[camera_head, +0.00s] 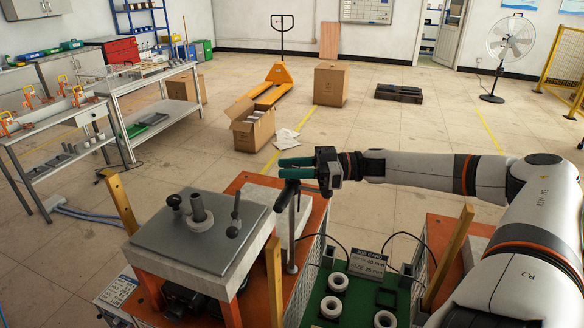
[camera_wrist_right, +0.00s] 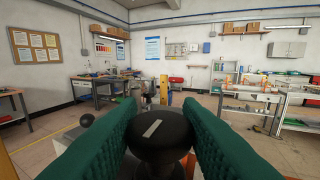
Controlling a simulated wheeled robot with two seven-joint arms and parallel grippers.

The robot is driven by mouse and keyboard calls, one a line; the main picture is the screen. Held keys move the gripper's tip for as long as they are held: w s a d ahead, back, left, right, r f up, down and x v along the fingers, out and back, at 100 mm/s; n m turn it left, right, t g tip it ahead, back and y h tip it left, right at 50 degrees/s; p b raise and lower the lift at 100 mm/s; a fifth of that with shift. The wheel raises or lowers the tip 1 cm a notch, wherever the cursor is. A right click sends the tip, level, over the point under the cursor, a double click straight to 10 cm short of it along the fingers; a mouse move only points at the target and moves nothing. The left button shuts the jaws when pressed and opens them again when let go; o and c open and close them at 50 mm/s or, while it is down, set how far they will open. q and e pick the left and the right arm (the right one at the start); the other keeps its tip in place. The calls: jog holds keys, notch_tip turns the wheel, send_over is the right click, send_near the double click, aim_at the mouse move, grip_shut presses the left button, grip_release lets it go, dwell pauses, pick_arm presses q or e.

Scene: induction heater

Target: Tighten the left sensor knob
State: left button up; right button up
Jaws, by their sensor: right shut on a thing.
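My right gripper (camera_head: 297,168) has green fingers and reaches in from the right in the head view. It is shut on a black round knob, which tops an upright grey post (camera_head: 291,235) beside the grey plate. In the right wrist view, the knob (camera_wrist_right: 160,131) sits between both green fingers (camera_wrist_right: 158,120), with a pale bar mark on its top face. In the head view the fingers mostly hide the knob, and I cannot tell how tight it is. My left gripper is not in view.
A grey plate (camera_head: 185,243) left of the post carries a short upright tube (camera_head: 198,210), a black ball knob (camera_head: 173,201) and a lever (camera_head: 235,208). Wooden posts (camera_head: 274,280) rise nearby.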

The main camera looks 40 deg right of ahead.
jog(key=m+t+h+p, duration=0.1)
jog(key=m+h+p, duration=0.1)
jog(key=p, duration=0.2)
jog(key=m+t+h+p, duration=0.2)
jog(key=h+p, duration=0.1)
jog(key=p, duration=0.1)
jog(key=m+t+h+p, duration=0.2)
jog(key=p, duration=0.2)
jog(key=shift+a+r+h, duration=0.1)
jog(key=shift+r+h, duration=0.2)
jog(key=shift+r, duration=0.05)
jog(key=m+h, duration=0.1)
jog(key=t+h+p, duration=0.1)
jog(key=shift+f+m+h, duration=0.2)
jog(key=shift+m+h, duration=0.2)
jog(key=m+h, duration=0.2)
jog(key=h, duration=0.2)
jog(key=shift+f+m, duration=0.1)
jog(key=shift+m, duration=0.3)
jog(key=m+h, duration=0.3)
jog(key=h, duration=0.2)
jog(key=shift+g, duration=0.3)
jog(key=shift+m+g+h+b, duration=0.55)
jog(key=shift+m+g+h, duration=0.25)
jog(key=shift+m+h, duration=0.75)
jog(key=shift+h, duration=0.55)
